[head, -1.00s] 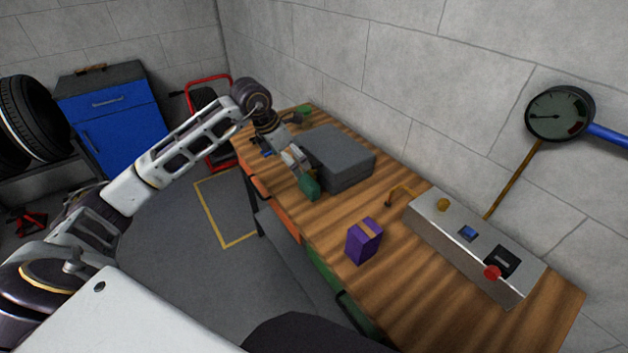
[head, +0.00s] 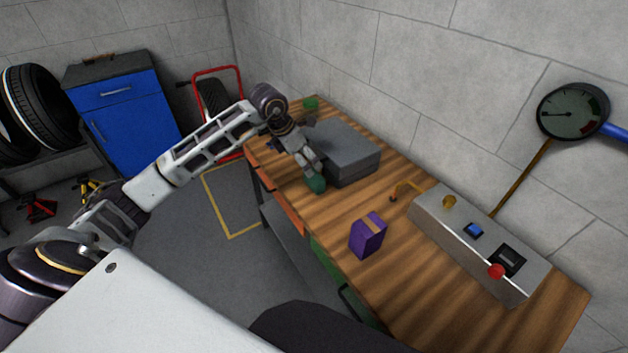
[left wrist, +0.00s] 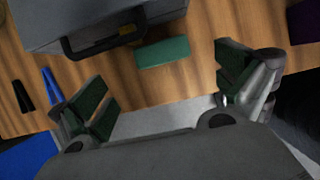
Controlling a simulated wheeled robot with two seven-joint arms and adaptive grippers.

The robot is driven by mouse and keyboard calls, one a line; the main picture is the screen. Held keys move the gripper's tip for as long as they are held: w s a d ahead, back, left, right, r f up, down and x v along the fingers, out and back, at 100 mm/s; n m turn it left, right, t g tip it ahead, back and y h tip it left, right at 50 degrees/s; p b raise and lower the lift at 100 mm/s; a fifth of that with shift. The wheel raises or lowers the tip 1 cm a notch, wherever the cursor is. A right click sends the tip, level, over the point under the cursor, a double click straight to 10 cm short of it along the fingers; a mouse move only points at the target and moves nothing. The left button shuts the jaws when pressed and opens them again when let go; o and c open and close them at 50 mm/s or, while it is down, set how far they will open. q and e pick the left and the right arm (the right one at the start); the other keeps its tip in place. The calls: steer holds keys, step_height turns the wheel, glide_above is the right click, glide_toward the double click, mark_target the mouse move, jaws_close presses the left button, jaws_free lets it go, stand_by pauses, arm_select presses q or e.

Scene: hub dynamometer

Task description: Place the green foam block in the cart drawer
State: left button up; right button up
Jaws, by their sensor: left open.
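The green foam block (left wrist: 163,52) lies on the wooden bench beside the grey case, between and beyond my left fingers in the left wrist view. In the head view a green block (head: 316,185) shows at the tip of my left gripper (head: 309,168). My left gripper also shows in the left wrist view (left wrist: 168,92), wide open and empty, with dark green finger pads. The blue cart (head: 140,133) stands at the far left; its top drawer (head: 115,93) looks shut. My right gripper is not in view.
The grey case (head: 345,155) sits right behind the block, its handle (left wrist: 103,38) facing it. A purple box (head: 368,236) and a control panel (head: 475,242) are further along the bench. A red hand truck (head: 217,100) stands between cart and bench. Floor is clear before the cart.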

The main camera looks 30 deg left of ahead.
mark_target(314, 176)
arm_select(q)
steer(key=x, duration=0.4)
steer(key=shift+f, duration=0.2)
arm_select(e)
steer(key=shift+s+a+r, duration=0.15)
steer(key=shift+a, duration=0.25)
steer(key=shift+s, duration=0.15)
arm_select(q)
steer(key=shift+w+d, duration=0.1)
steer(key=shift+p+x, duration=0.35)
steer(key=shift+x, duration=0.4)
steer(key=x, duration=0.2)
steer(key=shift+d+f, duration=0.1)
steer(key=shift+f, duration=0.15)
steer(key=shift+w+d+f, duration=0.1)
steer(key=shift+w+f, duration=0.1)
steer(key=shift+f, duration=0.3)
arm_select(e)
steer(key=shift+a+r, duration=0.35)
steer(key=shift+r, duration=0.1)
